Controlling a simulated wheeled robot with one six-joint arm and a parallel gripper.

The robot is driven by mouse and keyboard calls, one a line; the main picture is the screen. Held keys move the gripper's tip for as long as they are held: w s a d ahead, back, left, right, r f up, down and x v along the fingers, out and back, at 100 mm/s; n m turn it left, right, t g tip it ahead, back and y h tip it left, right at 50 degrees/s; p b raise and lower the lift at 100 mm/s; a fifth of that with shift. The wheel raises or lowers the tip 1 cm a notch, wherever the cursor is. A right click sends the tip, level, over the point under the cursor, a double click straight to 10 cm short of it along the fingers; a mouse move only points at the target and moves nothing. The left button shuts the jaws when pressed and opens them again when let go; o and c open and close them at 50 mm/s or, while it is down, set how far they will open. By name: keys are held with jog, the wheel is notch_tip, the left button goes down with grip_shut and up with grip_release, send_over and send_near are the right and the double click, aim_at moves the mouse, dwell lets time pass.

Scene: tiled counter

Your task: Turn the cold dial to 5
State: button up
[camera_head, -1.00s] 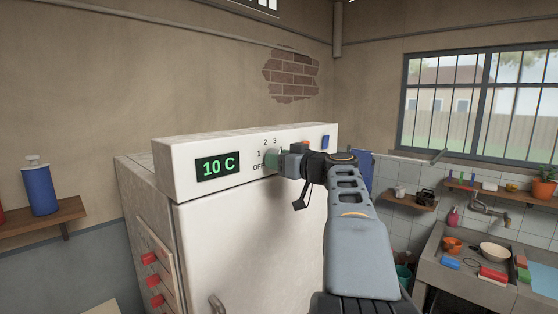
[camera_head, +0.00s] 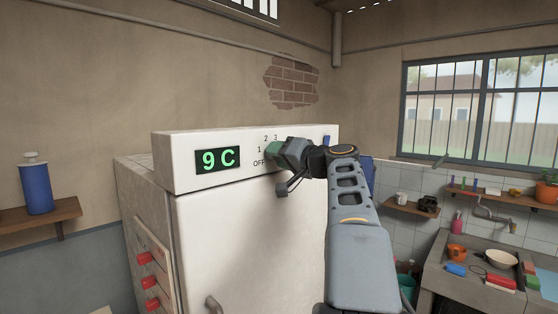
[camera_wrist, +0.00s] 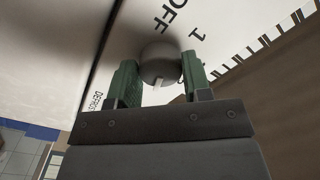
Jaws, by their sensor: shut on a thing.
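The cold dial (camera_wrist: 160,62) is a round grey knob on the fridge's white top panel (camera_head: 178,158). In the wrist view it sits between the two green fingers of my gripper (camera_wrist: 160,84), which is shut on it. A small white mark shows on the knob's edge. The labels OFF and 1 are readable beside it. In the head view my gripper (camera_head: 274,152) covers the dial, and OFF, 1, 2 and 3 show around it; any higher numbers are hidden. The green display (camera_head: 218,159) reads 9 C.
The fridge door (camera_head: 245,240) with its handle (camera_head: 213,305) is below the panel. A shelf with a blue bottle (camera_head: 36,187) is at left. A sink counter (camera_head: 450,275) with several items is at right.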

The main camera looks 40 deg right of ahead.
jog(key=shift+r+m+p, duration=0.15)
jog(key=shift+m+p, duration=0.4)
jog(key=shift+m, duration=4.45)
jog(key=o, duration=0.9)
jog(key=shift+s, duration=0.1)
jog(key=s+b, duration=0.1)
jog(key=s, duration=0.3)
jog(key=s+d+b, duration=0.1)
jog(key=s, duration=0.4)
jog(key=s+d+b, duration=0.1)
jog(key=s+b, duration=0.1)
jog(key=s, duration=0.2)
jog(key=shift+s+d, duration=0.2)
